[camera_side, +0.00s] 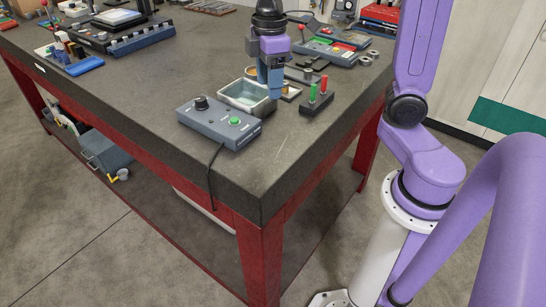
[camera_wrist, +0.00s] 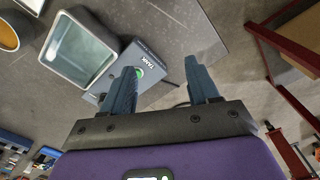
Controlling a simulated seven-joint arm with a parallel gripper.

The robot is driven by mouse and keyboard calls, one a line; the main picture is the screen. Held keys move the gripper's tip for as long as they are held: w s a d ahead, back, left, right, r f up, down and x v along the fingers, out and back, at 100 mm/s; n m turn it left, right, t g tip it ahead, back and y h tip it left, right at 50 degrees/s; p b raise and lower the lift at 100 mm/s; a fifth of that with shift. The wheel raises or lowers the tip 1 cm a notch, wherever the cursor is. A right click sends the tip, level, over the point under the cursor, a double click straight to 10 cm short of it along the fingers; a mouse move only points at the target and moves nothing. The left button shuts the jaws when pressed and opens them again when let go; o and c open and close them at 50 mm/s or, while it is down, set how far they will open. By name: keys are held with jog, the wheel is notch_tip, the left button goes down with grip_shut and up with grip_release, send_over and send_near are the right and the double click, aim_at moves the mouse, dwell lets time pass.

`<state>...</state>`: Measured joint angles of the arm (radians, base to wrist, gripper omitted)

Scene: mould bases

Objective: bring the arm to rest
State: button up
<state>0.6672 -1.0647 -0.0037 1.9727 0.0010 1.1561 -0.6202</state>
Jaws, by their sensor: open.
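My gripper (camera_side: 271,82) points down above the dark workbench (camera_side: 150,90), close to the right end of a pale, open rectangular tray (camera_side: 235,103). In the wrist view my gripper (camera_wrist: 160,82) has its two blue fingers apart, with nothing held between them. The tray (camera_wrist: 78,72) lies to the left of the fingers there and looks empty. A grey control box (camera_side: 212,127) with a black knob and a green button stands in front of the tray. In the wrist view this box (camera_wrist: 130,62) is partly hidden behind the left finger.
A small dark block with green and red pegs (camera_side: 318,97) stands right of my gripper. A panel with coloured parts (camera_side: 326,52) lies behind it. A long blue-grey device (camera_side: 143,41) sits at the back left. The bench's front left area is clear.

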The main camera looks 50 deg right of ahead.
jog(key=s+a+f, duration=0.1)
jog(key=s+f, duration=0.2)
jog(key=s, duration=0.7)
jog(key=s+a+f+n, duration=0.1)
jog(key=s+f, duration=0.2)
jog(key=s, duration=0.7)
jog(key=shift+s+a, duration=0.25)
jog(key=shift+s, duration=0.05)
jog(key=shift+f, duration=0.1)
